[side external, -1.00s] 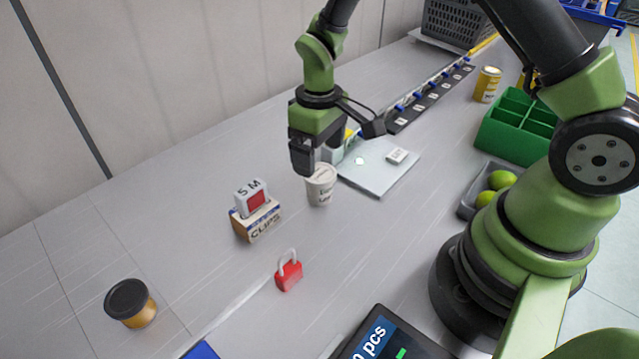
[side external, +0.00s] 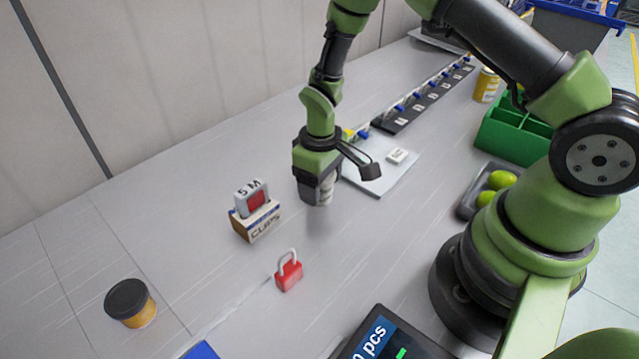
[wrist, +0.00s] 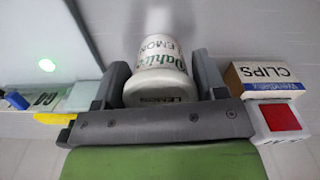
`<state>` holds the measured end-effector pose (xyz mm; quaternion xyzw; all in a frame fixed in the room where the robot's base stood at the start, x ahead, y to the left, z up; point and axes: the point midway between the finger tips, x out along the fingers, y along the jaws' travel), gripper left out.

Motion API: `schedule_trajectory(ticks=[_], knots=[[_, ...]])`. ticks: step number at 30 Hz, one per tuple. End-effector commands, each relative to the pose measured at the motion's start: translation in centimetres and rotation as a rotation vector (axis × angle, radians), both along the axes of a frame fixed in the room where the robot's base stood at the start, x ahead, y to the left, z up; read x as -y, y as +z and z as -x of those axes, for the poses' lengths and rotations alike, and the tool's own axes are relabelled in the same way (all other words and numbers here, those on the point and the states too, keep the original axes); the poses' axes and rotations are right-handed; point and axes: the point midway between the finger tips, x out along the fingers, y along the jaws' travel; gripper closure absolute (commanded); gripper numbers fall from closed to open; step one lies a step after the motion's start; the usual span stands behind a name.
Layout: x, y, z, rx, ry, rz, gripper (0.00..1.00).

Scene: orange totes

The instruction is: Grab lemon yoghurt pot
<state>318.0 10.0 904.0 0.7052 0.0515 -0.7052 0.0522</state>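The lemon yoghurt pot (wrist: 160,75) is white, with "LEMON" printed on its side in the wrist view. It stands upright on the grey table. Narrow gaps seem to show beside the pot, so I see no firm squeeze.
A clips box (side external: 257,222) with a grey-and-red block (side external: 250,198) on it stands left of the pot. A scale plate (side external: 393,176) is close behind on the right. A dark-lidded jar (side external: 130,302) stands front left.

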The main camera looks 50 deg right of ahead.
Motion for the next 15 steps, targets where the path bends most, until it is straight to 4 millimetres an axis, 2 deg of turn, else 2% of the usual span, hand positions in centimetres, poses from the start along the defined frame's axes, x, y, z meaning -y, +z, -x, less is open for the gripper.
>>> schedule_trajectory(ticks=[10,15], knots=[[0.0,0.2,0.0,0.001,0.0,0.0,0.63],[0.0,1.7,-0.1,0.005,-0.001,-0.001,0.63]])
